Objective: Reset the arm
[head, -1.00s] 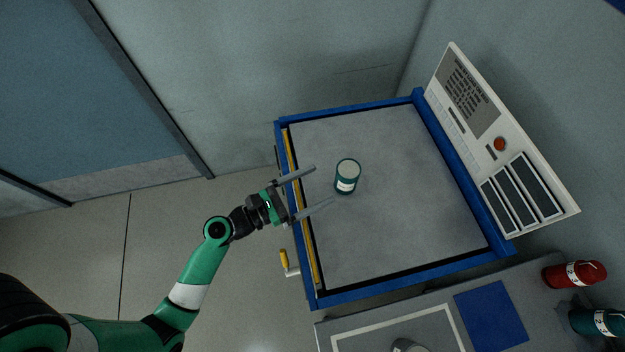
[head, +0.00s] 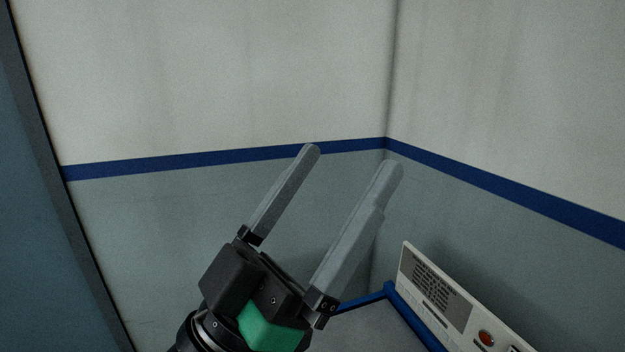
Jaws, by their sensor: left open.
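My left gripper (head: 348,158) is raised close to the camera in the head view, its two long grey fingers spread apart and empty. It points up and to the right, in front of the wall corner. Behind and below it, part of the grey-topped table with a blue frame (head: 385,292) shows at the lower right. The rest of the tabletop is out of view or hidden by the gripper. My right gripper is not in view.
A white control panel (head: 410,290) with a red button (head: 486,338) stands at the table's far side, lower right. Grey walls with a blue stripe (head: 200,161) meet in a corner behind. A dark blue door panel (head: 40,230) is at the left.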

